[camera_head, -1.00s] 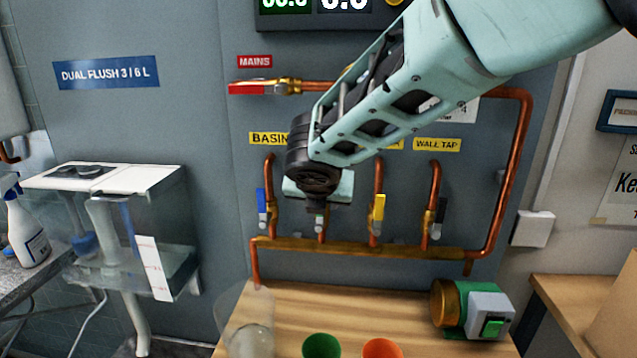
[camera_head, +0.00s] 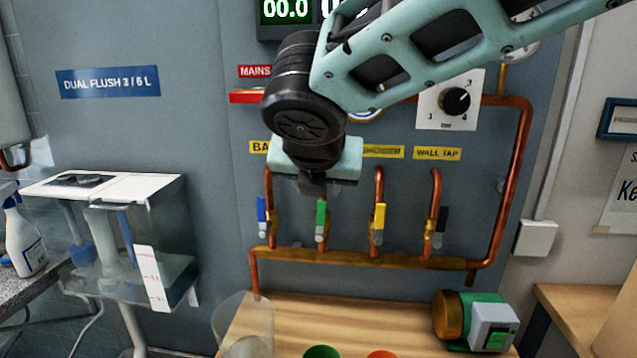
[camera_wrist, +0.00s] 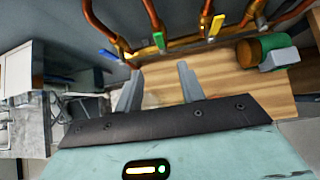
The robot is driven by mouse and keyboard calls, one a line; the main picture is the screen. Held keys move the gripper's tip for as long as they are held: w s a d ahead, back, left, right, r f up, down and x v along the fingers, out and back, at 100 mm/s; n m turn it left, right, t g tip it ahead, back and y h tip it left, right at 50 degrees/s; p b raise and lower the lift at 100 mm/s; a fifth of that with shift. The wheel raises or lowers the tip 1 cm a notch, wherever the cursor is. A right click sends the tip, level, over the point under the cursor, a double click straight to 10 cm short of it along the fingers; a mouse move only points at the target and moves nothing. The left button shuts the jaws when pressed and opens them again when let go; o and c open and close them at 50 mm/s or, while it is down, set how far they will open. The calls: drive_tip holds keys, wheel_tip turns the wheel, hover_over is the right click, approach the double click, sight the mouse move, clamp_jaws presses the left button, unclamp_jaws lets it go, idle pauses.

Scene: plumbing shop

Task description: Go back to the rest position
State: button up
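My gripper (camera_head: 312,186) hangs below my wrist in front of the grey panel, above the green-handled valve. In the wrist view its two fingers (camera_wrist: 160,70) stand apart with nothing between them, so it is open. Behind it, the panel carries copper pipes and valves with blue (camera_head: 262,215), green (camera_head: 321,218), yellow (camera_head: 379,222) and black (camera_head: 441,220) levers, all hanging roughly upright. The red mains lever (camera_head: 248,96) lies level, partly covered by my wrist.
A wooden bench (camera_head: 330,318) below holds a clear vessel (camera_head: 244,325), green (camera_head: 321,351) and orange (camera_head: 382,354) round things, and a green pump (camera_head: 482,315). A clear cistern (camera_head: 120,240) stands left. A dial (camera_head: 455,101) is at the right.

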drive_tip(key=s+d+f+m+g, duration=0.3)
drive_tip(key=s+d+f+m, duration=0.2)
drive_tip(key=s+m, duration=0.3)
drive_tip(key=s+d+f+m+g, duration=0.3)
drive_tip(key=s+d+f+m, duration=0.2)
drive_tip(key=m, duration=0.5)
drive_tip(key=s+d+f+m+g, duration=0.3)
drive_tip(key=s+d+f+m, duration=0.2)
drive_tip(key=s+d+m, duration=0.3)
drive_tip(key=s+m, duration=0.1)
drive_tip(key=s, duration=0.3)
drive_tip(key=shift+d+f+m, duration=0.3)
drive_tip(key=shift+d+f, duration=0.05)
drive_tip(key=shift+a, duration=0.1)
